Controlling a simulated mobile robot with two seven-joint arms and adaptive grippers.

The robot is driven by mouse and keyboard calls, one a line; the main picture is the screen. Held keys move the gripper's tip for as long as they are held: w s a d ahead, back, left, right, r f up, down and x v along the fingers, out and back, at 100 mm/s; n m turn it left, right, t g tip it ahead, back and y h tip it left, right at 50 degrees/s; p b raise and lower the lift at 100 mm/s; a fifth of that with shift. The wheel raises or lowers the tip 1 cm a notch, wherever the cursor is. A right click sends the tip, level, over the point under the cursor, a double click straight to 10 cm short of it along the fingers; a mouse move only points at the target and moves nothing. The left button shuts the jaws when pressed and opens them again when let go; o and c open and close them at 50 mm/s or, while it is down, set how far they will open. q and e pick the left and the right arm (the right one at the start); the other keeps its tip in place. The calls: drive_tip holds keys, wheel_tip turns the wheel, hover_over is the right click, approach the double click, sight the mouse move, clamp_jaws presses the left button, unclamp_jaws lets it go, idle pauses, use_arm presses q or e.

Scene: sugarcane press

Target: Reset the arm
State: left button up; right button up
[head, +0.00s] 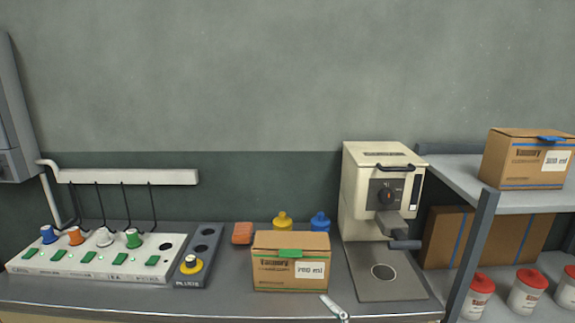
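Neither of my grippers can be clearly made out in the head view. A small pale, slender piece (333,306) shows at the counter's front edge, right of bottom centre. I cannot tell whether it is a tool or part of an arm. The sugarcane press (357,190), a cream machine with a dark dial, stands on the counter right of centre. Its grey plate with a round opening (383,272) lies in front of it.
A cardboard box (291,275) sits mid-counter. Blue and yellow bottles (320,222) stand behind. A white panel (110,262) holds several coloured caps at left, beside a grey strip (205,242). A shelf (470,180) at right carries a box (530,160) and red-lidded tubs (527,292).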

drive_tip(key=s+d+f+m+g+h, duration=0.2)
drive_tip(key=s+d+f, duration=0.4)
drive_tip(key=f, duration=0.3)
drive_tip(key=s+d+f+m+g+h, duration=0.1)
drive_tip(key=s+d+f+m+h, duration=0.3)
drive_tip(key=f, duration=0.4)
drive_tip(key=s+d+f+m+g+h, duration=0.2)
drive_tip(key=s+d+f+m+h, duration=0.1)
drive_tip(key=s+d+f+m, duration=0.2)
drive_tip(key=s+d+f, duration=0.2)
drive_tip(key=s+f, duration=0.2)
drive_tip(key=shift+d+f+g+h, duration=0.3)
drive_tip(key=shift+w, duration=0.1)
